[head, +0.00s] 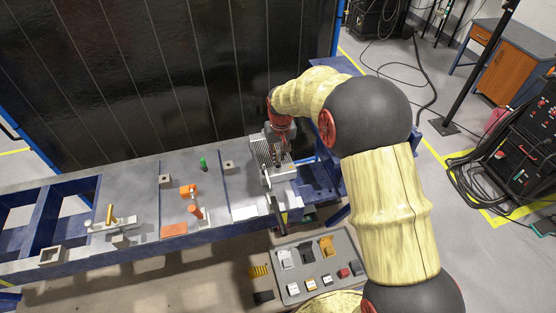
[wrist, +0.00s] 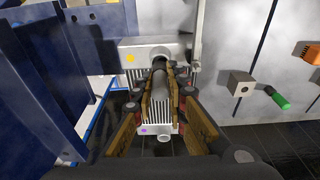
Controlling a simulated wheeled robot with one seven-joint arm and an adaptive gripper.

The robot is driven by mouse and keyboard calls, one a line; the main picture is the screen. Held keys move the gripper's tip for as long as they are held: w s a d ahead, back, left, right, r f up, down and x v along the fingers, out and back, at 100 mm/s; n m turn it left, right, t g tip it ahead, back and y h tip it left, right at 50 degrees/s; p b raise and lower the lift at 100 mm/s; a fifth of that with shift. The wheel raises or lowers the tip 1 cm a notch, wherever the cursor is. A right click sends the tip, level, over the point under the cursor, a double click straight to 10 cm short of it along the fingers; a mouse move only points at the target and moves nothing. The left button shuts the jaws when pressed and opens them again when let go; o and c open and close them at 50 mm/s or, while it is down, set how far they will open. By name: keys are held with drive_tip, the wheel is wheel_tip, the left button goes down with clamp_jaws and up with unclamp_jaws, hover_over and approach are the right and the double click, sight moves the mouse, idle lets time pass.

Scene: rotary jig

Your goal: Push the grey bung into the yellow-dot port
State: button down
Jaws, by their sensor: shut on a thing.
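The ribbed grey jig block (head: 262,152) stands at the right end of the bench in the head view. In the wrist view its upper face (wrist: 135,48) carries a yellow dot (wrist: 130,58) beside a round port (wrist: 163,52). A purple dot (wrist: 143,130) marks another face, with a short round stub (wrist: 163,138) beside it. My gripper (wrist: 160,84) is shut on the grey bung (wrist: 158,74), which lies between the fingertips close to the yellow-dot port. I cannot tell whether the bung touches or enters it. In the head view my wrist hides the bung.
A small block with a hole (wrist: 241,84) and a green cylinder (wrist: 278,97) lie right of the jig in the wrist view. Orange parts (head: 190,190) stand on the bench. A grey tray (head: 345,240) of small parts lies below. Blue framework (wrist: 60,75) borders the jig.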

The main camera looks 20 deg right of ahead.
sight(279, 163)
wheel_tip(279, 163, down, 2)
drive_tip(key=shift+f, duration=0.25)
drive_tip(key=shift+s+f, duration=0.1)
drive_tip(key=shift+f, duration=0.1)
drive_tip(key=shift+s+f+b, duration=0.3)
drive_tip(key=shift+f+b, duration=0.1)
drive_tip(key=shift+f, duration=0.1)
drive_tip(key=c, duration=2)
unclamp_jaws()
drive_tip(key=shift+s+a+f, duration=0.1)
drive_tip(key=shift+f, duration=0.15)
drive_tip(key=shift+o, duration=1.2)
drive_tip(key=shift+w+f, duration=0.1)
drive_tip(key=shift+w, duration=0.1)
drive_tip(key=shift+r, duration=0.3)
